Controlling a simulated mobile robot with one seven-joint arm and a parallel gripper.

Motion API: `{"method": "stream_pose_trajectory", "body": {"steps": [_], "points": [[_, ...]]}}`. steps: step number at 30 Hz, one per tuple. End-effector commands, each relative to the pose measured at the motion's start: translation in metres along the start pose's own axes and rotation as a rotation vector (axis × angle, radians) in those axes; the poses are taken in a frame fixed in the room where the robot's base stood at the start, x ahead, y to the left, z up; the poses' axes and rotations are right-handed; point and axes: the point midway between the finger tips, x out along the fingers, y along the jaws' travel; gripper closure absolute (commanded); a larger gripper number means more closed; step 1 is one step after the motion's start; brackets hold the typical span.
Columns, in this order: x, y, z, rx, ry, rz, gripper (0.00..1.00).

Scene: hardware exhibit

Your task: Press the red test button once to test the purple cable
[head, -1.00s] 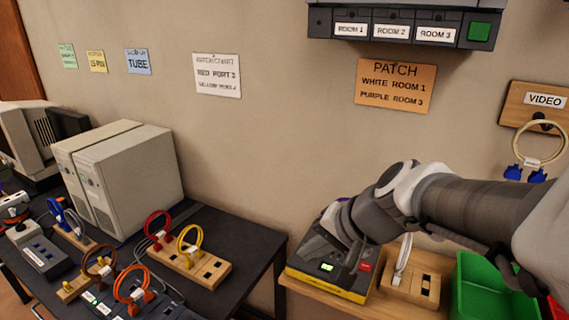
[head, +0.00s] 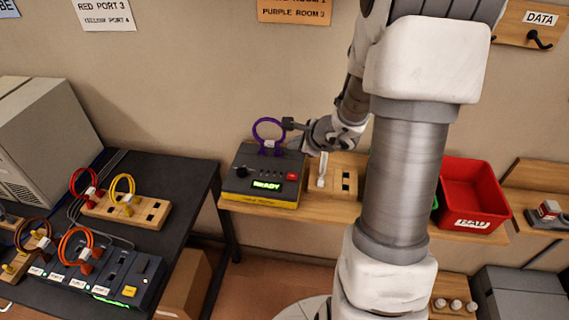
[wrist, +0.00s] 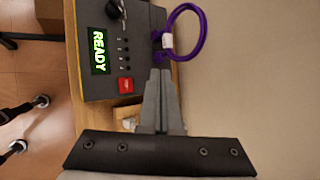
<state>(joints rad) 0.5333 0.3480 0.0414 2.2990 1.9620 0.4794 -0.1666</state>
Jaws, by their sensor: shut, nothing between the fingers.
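The cable tester (head: 265,178) is a dark box with a yellow base on a wooden shelf, its green display (head: 267,185) reading READY. The red test button (head: 292,177) is on its front panel, right of the display; it also shows in the wrist view (wrist: 126,85). The purple cable (head: 268,131) is a loop plugged into the top of the tester; it also shows in the wrist view (wrist: 190,33). My gripper (head: 288,124) is shut and empty, its tips beside the purple cable, above the tester's back edge. In the wrist view its fingertips (wrist: 161,73) are apart from the button.
A wooden block (head: 341,182) with a white cable stands right of the tester. A red bin (head: 471,197) is farther right. The dark table (head: 139,168) at left holds a wooden block (head: 127,208) with red and yellow cables. Wall lies behind the tester.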

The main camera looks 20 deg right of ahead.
Motion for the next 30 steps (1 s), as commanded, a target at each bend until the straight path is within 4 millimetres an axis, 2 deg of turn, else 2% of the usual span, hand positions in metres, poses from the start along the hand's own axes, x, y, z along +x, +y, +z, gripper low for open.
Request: {"method": "stream_pose_trajectory", "body": {"steps": [4,17,23,30], "points": [[0.002,-0.001,-0.009,0.041,0.018,-0.006,1.0],[0.005,0.001,-0.01,0.041,0.017,-0.006,1.0],[0.015,0.009,-0.018,0.041,0.017,-0.004,1.0],[0.039,0.027,-0.035,0.042,0.016,-0.005,1.0]]}}
